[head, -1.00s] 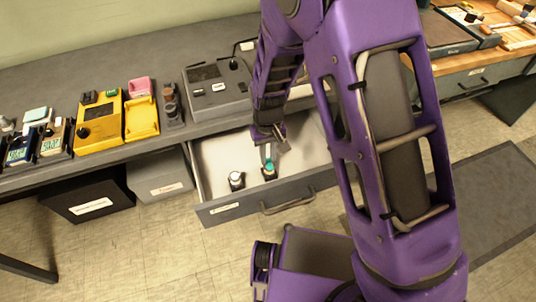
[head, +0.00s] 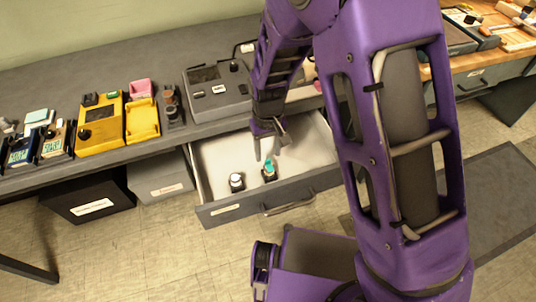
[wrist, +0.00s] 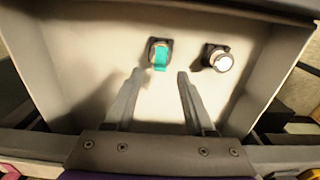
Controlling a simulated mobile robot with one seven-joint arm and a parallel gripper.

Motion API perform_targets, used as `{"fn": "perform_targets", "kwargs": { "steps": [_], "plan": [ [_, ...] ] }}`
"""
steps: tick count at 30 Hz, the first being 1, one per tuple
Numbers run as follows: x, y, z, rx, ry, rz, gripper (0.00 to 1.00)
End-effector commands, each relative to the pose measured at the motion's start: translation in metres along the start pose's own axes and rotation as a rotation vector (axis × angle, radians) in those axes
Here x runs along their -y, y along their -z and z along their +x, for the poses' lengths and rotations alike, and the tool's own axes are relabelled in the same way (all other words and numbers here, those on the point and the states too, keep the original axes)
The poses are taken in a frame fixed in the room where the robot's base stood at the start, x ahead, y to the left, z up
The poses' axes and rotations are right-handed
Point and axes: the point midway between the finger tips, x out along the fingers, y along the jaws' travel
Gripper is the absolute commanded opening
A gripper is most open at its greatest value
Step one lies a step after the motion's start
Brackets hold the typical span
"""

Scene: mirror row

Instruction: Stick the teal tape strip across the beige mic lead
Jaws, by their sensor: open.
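The teal tape strip (head: 268,162) sits on a small dark holder inside the open drawer. In the wrist view the teal strip (wrist: 160,57) hangs over the holder's front, just beyond and between my fingertips. My gripper (head: 272,149) is open and empty above the drawer, with its fingers pointing down; in the wrist view its two fingers (wrist: 160,76) are apart. I cannot make out the beige mic lead in these frames; my arm hides part of the tabletop.
A dark holder with a white round top (head: 236,179) stands beside the teal one in the drawer (head: 215,155). A grey console (head: 215,92), a yellow device (head: 98,122) and several smaller devices line the bench. Grey and black bins sit below.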

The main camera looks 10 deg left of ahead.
Motion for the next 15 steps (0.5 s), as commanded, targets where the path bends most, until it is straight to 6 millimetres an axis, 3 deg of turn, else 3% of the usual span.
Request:
{"fn": "perform_targets", "kwargs": {
  "steps": [1, 6, 15],
  "plan": [
    [0.000, 0.001, -0.017, -0.005, 0.001, 0.000, 0.55],
    [0.000, 0.001, -0.060, -0.006, 0.001, 0.000, 0.55],
    [0.000, 0.000, -0.122, -0.002, 0.000, 0.001, 0.55]
  ]
}}
